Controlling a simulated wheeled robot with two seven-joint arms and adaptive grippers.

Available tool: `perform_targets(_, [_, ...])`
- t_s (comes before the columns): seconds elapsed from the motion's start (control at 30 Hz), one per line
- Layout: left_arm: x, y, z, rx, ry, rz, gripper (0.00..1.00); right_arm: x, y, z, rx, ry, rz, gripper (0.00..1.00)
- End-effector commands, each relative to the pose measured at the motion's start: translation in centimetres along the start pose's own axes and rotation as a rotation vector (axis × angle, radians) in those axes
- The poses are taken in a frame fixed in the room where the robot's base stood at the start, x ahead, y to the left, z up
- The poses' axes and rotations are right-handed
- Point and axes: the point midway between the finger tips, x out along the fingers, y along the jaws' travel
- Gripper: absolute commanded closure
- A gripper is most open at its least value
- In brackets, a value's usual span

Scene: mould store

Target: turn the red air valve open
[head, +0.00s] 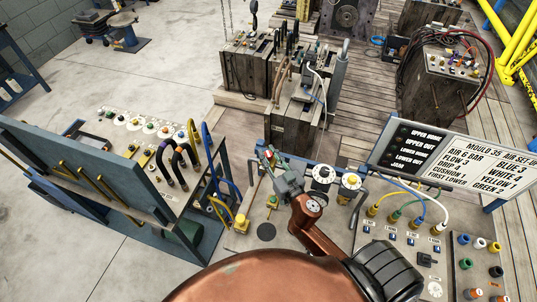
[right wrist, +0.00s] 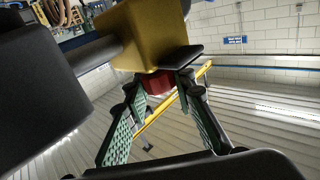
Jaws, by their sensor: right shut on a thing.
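The red air valve (right wrist: 160,82) shows in the right wrist view as a small red part under a yellow block (right wrist: 155,35). The fingertips of my right gripper (right wrist: 161,88) are on either side of it and shut on it. In the head view my right gripper (head: 271,163) is over the back left of the grey control panel (head: 285,228). It covers most of the valve there, so I cannot tell how far the valve is turned. My left gripper is not in view.
White dials (head: 321,172) stand just right of my right gripper, and a yellow button (head: 240,222) is at the left. Coloured hoses (head: 410,207) and a lettered sign (head: 455,165) are at the right. A blue-framed board (head: 90,180) stands left. Wooden crates (head: 297,125) stand behind.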

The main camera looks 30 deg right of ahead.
Motion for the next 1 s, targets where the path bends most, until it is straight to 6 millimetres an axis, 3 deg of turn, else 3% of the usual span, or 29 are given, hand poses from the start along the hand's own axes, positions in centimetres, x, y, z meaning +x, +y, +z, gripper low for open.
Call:
perform_targets(0.23, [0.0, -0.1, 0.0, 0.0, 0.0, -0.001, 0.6, 0.0, 0.1, 0.1, 0.0, -0.001, 0.003, 1.0])
perform_targets(0.27, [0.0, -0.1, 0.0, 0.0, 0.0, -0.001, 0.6, 0.0, 0.1, 0.1, 0.0, -0.001, 0.003, 0.74])
perform_targets(0.5, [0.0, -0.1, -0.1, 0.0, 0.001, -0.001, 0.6, 0.0, 0.1, 0.1, 0.0, -0.001, 0.002, 0.58])
perform_targets(0.83, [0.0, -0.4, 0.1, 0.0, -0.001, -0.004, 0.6, -0.3, 0.0, 0.1, 0.001, -0.001, 0.001, 0.58])
perform_targets(1.0, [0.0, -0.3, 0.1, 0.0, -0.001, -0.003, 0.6, -2.4, 0.1, 0.2, 0.004, -0.004, 0.005, 0.58])
